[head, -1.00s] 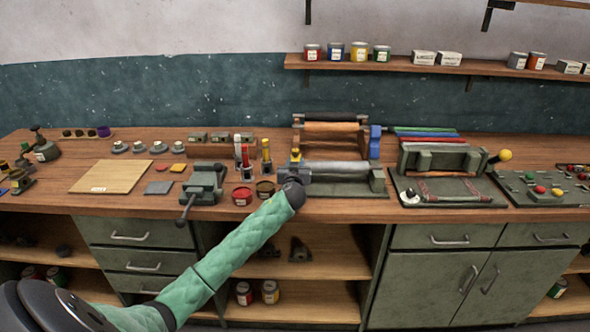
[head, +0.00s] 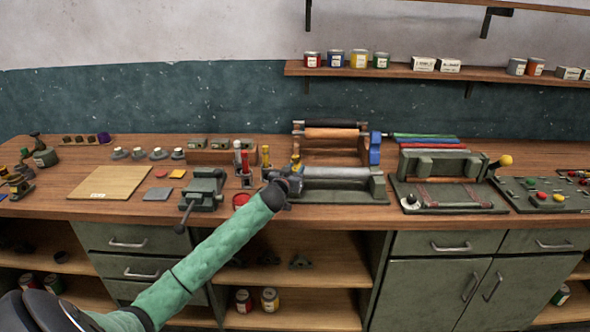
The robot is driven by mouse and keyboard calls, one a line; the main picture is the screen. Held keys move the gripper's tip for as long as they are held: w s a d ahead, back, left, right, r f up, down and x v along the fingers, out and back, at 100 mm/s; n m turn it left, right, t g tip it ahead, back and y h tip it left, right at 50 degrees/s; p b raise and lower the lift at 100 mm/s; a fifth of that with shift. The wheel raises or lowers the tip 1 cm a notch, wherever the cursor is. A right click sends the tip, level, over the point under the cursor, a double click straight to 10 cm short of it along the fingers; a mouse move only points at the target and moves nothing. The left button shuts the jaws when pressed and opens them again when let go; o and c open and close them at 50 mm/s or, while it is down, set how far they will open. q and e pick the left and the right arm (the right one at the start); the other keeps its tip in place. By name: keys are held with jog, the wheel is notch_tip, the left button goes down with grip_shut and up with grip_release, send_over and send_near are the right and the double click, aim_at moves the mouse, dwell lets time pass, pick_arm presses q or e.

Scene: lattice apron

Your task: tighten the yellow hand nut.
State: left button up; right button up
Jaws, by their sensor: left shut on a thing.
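The yellow hand nut (head: 296,159) shows as a small yellow piece at the left end of the grey roller press (head: 345,184), in the middle of the bench. My left arm comes up from the lower left, and my left gripper (head: 294,174) is at that end of the press, right at the nut. It is shut on the nut; the fingers are small and partly hidden by my dark wrist, so the exact grip is hard to see. My right gripper is not in view.
A green vise (head: 204,190) and a red tin (head: 242,199) stand left of my wrist. Upright tubes (head: 246,165) stand close behind it. A wooden board (head: 109,184) lies left.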

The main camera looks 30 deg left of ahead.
pick_arm(q)
jog(key=shift+r+m+h+p, duration=0.15)
jog(key=shift+m+h+p, duration=0.2)
jog(key=shift+m+h, duration=0.95)
jog(key=shift+h, duration=0.6)
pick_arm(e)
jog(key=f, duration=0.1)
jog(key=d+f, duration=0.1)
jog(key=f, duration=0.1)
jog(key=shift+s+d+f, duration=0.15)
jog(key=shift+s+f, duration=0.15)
pick_arm(q)
jog(key=o, duration=1)
jog(key=shift+c, duration=0.2)
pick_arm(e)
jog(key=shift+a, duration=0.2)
